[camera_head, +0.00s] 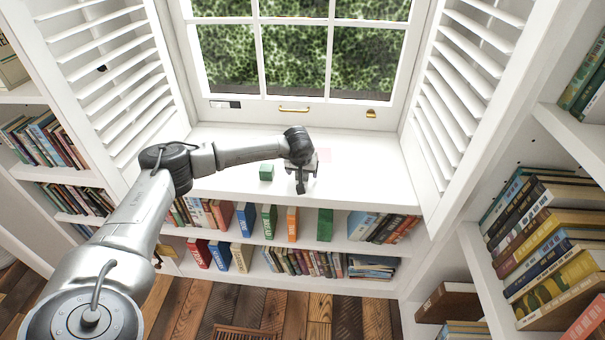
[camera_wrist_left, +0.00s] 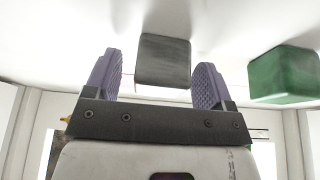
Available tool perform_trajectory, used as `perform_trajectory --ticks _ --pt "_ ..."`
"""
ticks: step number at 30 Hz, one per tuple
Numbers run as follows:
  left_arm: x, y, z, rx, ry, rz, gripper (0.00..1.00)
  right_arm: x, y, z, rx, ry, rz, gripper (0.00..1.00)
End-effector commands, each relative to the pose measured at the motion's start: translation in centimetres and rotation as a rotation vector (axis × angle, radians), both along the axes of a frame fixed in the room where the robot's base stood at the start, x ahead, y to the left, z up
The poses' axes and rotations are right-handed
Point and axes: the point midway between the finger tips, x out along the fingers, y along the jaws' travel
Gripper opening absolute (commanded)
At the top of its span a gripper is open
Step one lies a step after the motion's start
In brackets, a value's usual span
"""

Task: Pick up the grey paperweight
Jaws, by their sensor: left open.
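The grey paperweight (camera_wrist_left: 163,62) is a dark grey block on the white window sill. In the left wrist view it shows between the two purple finger pads of my left gripper (camera_wrist_left: 160,75), which is open, with a gap on each side. I cannot tell how deep it sits between the pads. In the head view my left gripper (camera_head: 302,185) is over the sill, pointing down. I cannot clearly pick out the paperweight there. My right gripper is not in view.
A green block (camera_head: 266,172) stands on the sill left of my gripper; it also shows in the left wrist view (camera_wrist_left: 283,75). A pale pinkish patch (camera_head: 324,156) is just behind the gripper. The window stands behind, with slatted shutters at both sides. The sill's right part is clear.

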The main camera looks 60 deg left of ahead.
Motion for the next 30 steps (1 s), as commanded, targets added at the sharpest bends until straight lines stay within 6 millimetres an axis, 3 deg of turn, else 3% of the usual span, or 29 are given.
perform_trajectory --ticks 2,19,26,30 --pt "0.0 0.0 0.0 0.0 0.0 0.0 0.71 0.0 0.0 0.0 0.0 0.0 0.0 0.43" --pt "0.0 0.0 0.0 0.0 0.0 0.0 0.17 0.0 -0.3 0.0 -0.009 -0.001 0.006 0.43" --pt "0.0 0.0 0.2 0.0 -0.001 0.001 0.17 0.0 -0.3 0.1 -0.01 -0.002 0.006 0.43" --pt "0.0 0.0 1.6 0.001 -0.002 0.001 0.17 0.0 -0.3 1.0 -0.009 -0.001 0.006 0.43"
